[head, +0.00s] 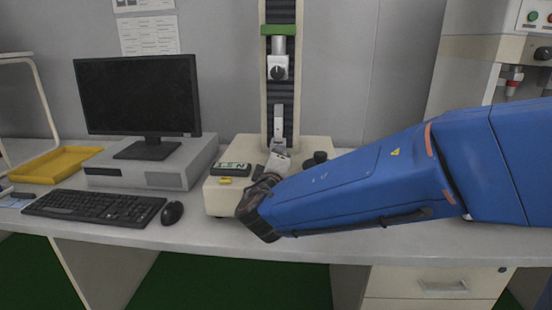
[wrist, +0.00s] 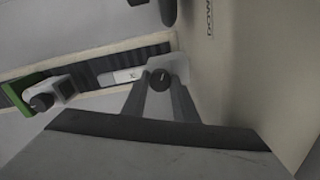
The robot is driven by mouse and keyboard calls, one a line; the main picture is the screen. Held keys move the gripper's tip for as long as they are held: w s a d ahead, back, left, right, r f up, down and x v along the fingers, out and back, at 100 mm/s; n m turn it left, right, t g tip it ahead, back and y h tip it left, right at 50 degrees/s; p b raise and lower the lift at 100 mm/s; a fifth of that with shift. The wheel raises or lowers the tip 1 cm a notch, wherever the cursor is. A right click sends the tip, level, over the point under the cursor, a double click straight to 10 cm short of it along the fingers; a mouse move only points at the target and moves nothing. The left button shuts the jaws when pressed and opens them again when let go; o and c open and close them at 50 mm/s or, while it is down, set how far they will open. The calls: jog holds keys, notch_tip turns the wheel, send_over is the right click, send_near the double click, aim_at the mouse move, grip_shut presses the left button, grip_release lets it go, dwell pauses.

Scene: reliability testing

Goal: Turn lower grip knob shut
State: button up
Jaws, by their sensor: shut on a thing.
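The lower grip knob (wrist: 161,80) is a dark round knob on the pale lower grip (wrist: 181,66) in the wrist view. My gripper (wrist: 161,88) has its two grey fingers on either side of this knob and is shut on it. In the head view my gripper (head: 276,165) reaches the lower grip at the foot of the test stand column, and the knob is hidden there. A pale strip (wrist: 121,76) extends from the lower grip towards the upper grip. The upper grip (head: 278,68) sits higher on the column and has its own dark knob (head: 277,73).
The test stand base (head: 221,195) rests on the desk, with a small display (head: 232,169) on its front left. A monitor (head: 138,95), keyboard (head: 95,207), mouse (head: 172,213) and yellow tray (head: 55,165) are to the left. A tall machine (head: 465,75) stands at right.

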jog(key=shift+f, duration=0.1)
jog(key=o, duration=1.1)
jog(key=shift+c, duration=0.2)
jog(key=shift+s, duration=0.1)
jog(key=s, duration=1.7)
jog(key=shift+a, duration=0.3)
jog(key=shift+s, duration=0.2)
